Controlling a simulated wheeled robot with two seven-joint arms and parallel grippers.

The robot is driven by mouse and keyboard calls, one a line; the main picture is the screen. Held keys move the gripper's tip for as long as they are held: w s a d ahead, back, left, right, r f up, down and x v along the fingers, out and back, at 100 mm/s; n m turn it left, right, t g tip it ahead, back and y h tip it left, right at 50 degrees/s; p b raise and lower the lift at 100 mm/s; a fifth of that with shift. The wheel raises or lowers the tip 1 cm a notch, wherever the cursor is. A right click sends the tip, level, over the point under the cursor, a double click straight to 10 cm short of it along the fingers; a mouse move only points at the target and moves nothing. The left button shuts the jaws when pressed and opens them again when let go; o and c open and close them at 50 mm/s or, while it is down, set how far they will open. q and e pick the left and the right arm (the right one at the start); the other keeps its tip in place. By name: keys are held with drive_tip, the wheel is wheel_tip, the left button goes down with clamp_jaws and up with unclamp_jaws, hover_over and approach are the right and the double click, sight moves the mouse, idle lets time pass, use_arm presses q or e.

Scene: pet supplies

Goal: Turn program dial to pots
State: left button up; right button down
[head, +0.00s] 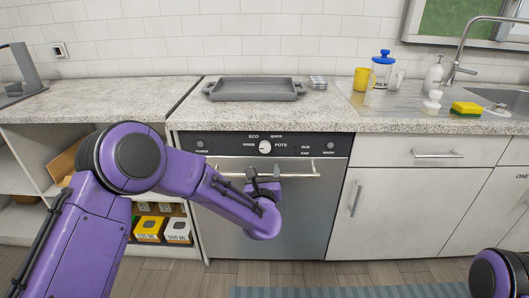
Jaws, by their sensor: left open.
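The program dial (265,147) is a small round white knob on the dark control panel (225,144) of the steel dishwasher. Labels ECO, QUICK, RINSE and POTS stand around it, with POTS on its right. Its pointer is too small to read. My left gripper (263,174) is just below the dial, in front of the dishwasher's bar handle (300,175). It is open, with nothing seen between its fingers. It seems apart from the dial. My right gripper is out of view; only part of my right arm shows at the bottom right.
The stone counter (190,108) overhangs the panel and bears a grey tray (254,89). Small power, run, end and wash marks sit on the panel. A yellow cup (361,78), soap bottle (433,75) and sponge (466,109) are at right. Open shelves stand at left.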

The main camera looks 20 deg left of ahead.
sight(265, 148)
use_arm(q)
drive_tip(key=shift+n, duration=0.4)
drive_tip(key=x, duration=0.7)
drive_tip(key=r+x, duration=0.1)
drive_tip(key=x, duration=0.3)
drive_tip(key=shift+p, duration=0.3)
drive_tip(key=c, duration=1.1)
